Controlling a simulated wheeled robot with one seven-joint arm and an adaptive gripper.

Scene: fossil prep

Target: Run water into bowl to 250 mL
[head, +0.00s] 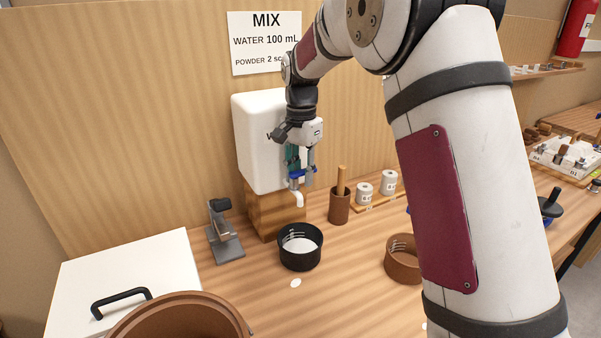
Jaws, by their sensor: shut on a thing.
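A white water tank (262,140) stands on a wooden block against the back panel. Its tap has a blue lever (296,172) and a white spout (298,199) pointing down. My gripper (301,169) reaches down in front of the tank and is shut on the blue lever; the fingers partly hide it. A black bowl (300,262) with pale marks on its inner wall stands on the bench below the spout. A whitish surface shows inside the bowl; I cannot tell its level. No clear stream shows between spout and bowl.
A sign (265,42) reads "WATER 100 mL". A brown bowl (402,262), a brown cup (339,208) with a wooden handle and small white jars (364,192) stand to the right. A grey stand (225,240) is left of the black bowl. A brown bucket (180,318) is front left.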

